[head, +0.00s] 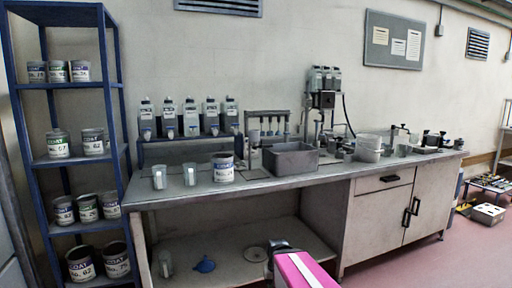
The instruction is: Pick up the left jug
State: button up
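Two small clear measuring jugs stand upright side by side on the left part of the workbench top in the head view. The left jug (159,177) is near the bench's left end. The right jug (190,174) is just beside it, with a small gap between them. A pink and black part of my arm shows at the bottom middle, in front of the bench. My gripper's fingers do not show, and nothing is seen touching the jugs.
A paint can (223,167) stands right of the jugs, then a grey bin (291,160). Several bottles (191,119) stand on a rack behind the jugs. A blue shelf unit (124,107) with cans is at the left. The bench's front edge (240,189) is clear.

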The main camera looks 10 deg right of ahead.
aim_at(159, 172)
jog(key=i+j+u, duration=0.4)
jog(key=i+j, duration=0.2)
jog(key=i, duration=0.15)
